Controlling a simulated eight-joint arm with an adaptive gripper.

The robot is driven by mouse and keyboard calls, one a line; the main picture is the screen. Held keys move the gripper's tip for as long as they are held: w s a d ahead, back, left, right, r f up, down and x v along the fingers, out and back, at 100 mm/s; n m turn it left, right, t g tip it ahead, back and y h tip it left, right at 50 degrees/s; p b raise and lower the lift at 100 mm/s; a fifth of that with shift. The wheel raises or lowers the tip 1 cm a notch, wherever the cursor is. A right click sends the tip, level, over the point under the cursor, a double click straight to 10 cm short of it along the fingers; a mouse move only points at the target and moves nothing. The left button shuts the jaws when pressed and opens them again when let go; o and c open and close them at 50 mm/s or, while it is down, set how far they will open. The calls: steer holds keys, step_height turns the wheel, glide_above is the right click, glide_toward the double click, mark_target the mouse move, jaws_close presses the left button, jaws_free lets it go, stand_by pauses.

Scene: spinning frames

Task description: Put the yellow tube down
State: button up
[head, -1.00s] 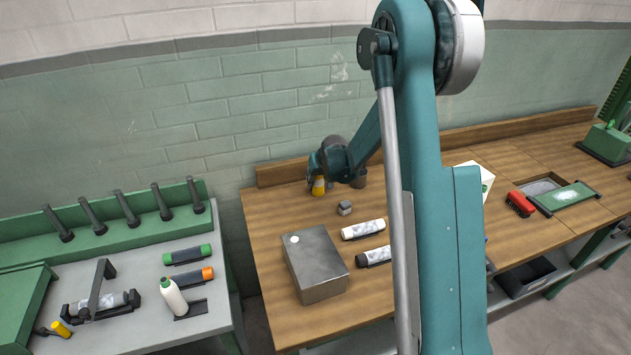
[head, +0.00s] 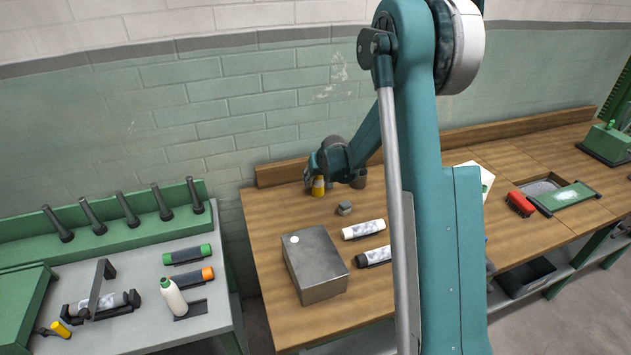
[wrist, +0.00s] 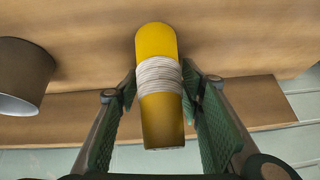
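The yellow tube (wrist: 160,115) has a band of white thread (wrist: 158,77) wound around its middle. In the wrist view it stands between the two fingers of my gripper (wrist: 159,76), whose tips lie against its sides at the band. My gripper looks shut on it. In the head view the tube (head: 318,187) shows as a small yellow patch under my wrist, upright at the back left of the wooden bench (head: 270,235). Its lower end is at or very near the bench top; I cannot tell whether it touches.
A small grey block (head: 344,208), a metal box (head: 316,264) and two white-and-black tubes lie nearer the front. A wooden backboard (head: 285,173) runs behind. Bare bench lies left of the box.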

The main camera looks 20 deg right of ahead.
steer(key=v, duration=1.2)
steer(key=shift+p, duration=0.35)
stand_by(0.5)
steer(key=s+a+r, duration=0.4)
steer(key=s+r, duration=0.4)
steer(key=s, duration=0.3)
steer(key=s+a+r, duration=0.4)
steer(key=s+r, duration=0.4)
steer(key=s, duration=0.3)
steer(key=s+a, duration=0.2)
steer(key=s, duration=1)
steer(key=s+a+n, duration=0.1)
steer(key=s+a, duration=0.1)
steer(key=s, duration=1.1)
steer(key=shift+a+f+t, duration=0.25)
steer(key=shift+t, duration=0.15)
